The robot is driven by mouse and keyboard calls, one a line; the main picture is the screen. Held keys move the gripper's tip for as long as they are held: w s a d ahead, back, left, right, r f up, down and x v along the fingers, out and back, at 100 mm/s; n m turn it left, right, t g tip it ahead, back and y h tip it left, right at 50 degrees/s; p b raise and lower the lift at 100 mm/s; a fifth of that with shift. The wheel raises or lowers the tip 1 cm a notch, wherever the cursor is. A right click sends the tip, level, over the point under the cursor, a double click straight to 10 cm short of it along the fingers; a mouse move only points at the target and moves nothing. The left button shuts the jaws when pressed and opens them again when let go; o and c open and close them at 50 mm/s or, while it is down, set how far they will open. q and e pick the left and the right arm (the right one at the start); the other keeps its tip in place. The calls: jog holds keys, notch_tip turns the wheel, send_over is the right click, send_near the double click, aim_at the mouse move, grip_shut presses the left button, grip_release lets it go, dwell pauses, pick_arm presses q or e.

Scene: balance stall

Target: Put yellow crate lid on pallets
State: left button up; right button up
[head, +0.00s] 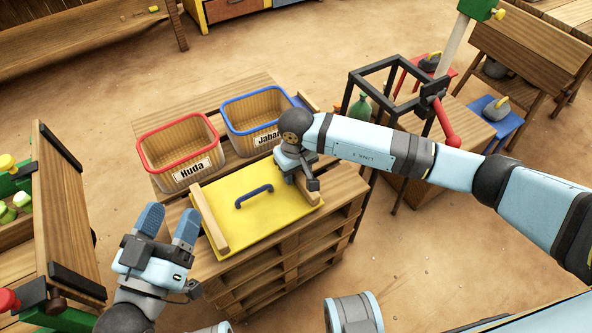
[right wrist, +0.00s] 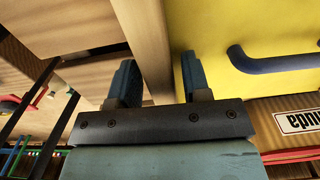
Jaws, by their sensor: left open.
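The yellow crate lid (head: 262,222) has a blue handle (head: 254,196) and a wooden batten at each end. It appears to lie flat on top of the wooden pallets (head: 290,268), nearest me. My left gripper (head: 168,222) is open and empty, just left of the lid's left batten (head: 209,217). My right gripper (head: 308,184) is at the lid's right end. In the right wrist view its fingers (right wrist: 157,82) stand apart on either side of the wooden batten (right wrist: 150,45), with the yellow panel (right wrist: 275,28) at right. Whether they press on the batten is unclear.
A red-rimmed crate labelled Huda (head: 180,151) and a blue-rimmed crate labelled Jabari or similar (head: 255,119) stand just behind the lid. A dark frame stand (head: 392,68) is at the right. A wooden stall (head: 66,220) is close on the left.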

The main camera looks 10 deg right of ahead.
pick_arm(q)
jog(key=shift+r, duration=0.2)
pick_arm(e)
jog(key=shift+o, duration=0.3)
jog(key=shift+r, duration=0.1)
jog(key=shift+r, duration=0.35)
pick_arm(q)
notch_tip(320, 180, down, 6)
jog(key=a+g+y+p, duration=0.2)
jog(key=shift+p, duration=0.4)
pick_arm(e)
notch_tip(320, 180, up, 11)
jog(key=shift+r, duration=0.2)
pick_arm(q)
jog(key=shift+r, duration=0.3)
